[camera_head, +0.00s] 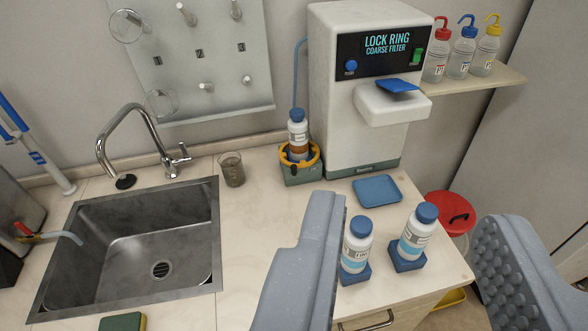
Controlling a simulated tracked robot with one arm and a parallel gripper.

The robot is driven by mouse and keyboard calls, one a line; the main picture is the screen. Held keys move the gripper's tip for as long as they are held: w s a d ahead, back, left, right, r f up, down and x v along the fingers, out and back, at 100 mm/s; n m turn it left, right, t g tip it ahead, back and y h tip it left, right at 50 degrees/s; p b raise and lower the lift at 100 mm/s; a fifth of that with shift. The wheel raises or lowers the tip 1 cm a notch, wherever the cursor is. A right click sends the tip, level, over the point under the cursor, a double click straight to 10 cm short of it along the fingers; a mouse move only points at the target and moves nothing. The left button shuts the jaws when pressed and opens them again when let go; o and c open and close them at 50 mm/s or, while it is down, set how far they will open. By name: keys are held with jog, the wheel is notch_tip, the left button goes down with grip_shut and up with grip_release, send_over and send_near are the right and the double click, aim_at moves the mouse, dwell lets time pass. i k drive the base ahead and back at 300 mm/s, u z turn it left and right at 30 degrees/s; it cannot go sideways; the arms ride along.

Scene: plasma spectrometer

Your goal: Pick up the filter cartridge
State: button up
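My gripper (409,212) is open. One grey finger is left of centre and the other, with a studded pad, is at the right edge. Nothing is held between the fingers. I cannot tell for certain which thing is the filter cartridge. A flat blue piece (398,86) sits on the ledge of the white machine (345,110) labelled "LOCK RING COARSE FILTER". Two white bottles with blue caps, a left one (356,250) and a right one (416,236), stand on blue bases between the fingers in the picture. The left finger partly overlaps the left bottle's side.
A capped bottle (298,135) stands in a yellow ring holder (302,166) beside the machine. A blue tray (377,191) lies in front. A sink (135,235) with a faucet is left, a beaker (232,169) nearby. Wash bottles (462,52) stand on a shelf. A red-lidded bin (448,212) is right.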

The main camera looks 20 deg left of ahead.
aim_at(298, 127)
jog(key=z, duration=0.05)
jog(key=i, duration=1.05)
jog(key=u, duration=0.5)
